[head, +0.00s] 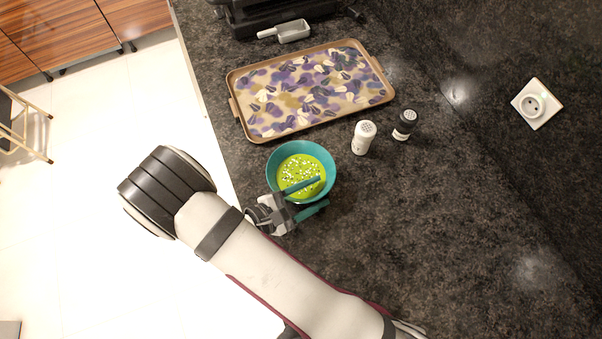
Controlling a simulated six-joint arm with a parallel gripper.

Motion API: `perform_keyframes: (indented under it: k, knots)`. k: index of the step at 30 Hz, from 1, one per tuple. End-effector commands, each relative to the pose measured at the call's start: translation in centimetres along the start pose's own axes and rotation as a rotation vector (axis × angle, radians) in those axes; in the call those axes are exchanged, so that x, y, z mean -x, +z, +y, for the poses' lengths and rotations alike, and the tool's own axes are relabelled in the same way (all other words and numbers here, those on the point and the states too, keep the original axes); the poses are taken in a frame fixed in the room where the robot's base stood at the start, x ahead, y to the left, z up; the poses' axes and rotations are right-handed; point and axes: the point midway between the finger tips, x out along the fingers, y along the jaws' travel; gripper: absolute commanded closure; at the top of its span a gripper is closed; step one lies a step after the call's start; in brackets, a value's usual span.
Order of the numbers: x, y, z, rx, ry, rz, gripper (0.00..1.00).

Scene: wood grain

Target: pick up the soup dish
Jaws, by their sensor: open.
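The soup dish (328,166) is a teal bowl holding green-yellow soup with pale and dark bits on top. It stands upright on the dark counter, near its left edge. My gripper (315,197) is open, with two teal fingers pointing right. One finger overlaps the soup and the bowl's lower part in the picture, and the other shows just below the bowl. I cannot tell whether either finger touches the bowl. Part of the near rim is hidden by the gripper.
A patterned tray (376,68) lies beyond the bowl. A white shaker (362,138) and a black shaker (404,125) stand to its right. A small scoop (292,32) and a dark appliance (270,14) are at the back. Counter to the lower right is clear.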

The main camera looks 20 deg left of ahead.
Motion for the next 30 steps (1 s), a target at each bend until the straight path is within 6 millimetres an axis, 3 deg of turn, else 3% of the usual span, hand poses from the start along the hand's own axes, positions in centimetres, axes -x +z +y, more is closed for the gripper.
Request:
perform_keyframes:
  k: [6, 15, 30]
  knots:
    - [-0.17, 0.0, -0.01, 0.0, 0.0, 0.0, 0.45]
    - [-0.15, 0.0, -0.01, 0.001, 0.0, 0.0, 0.99]
    - [-0.14, -0.03, -0.03, 0.002, 0.0, 0.001, 1.0]
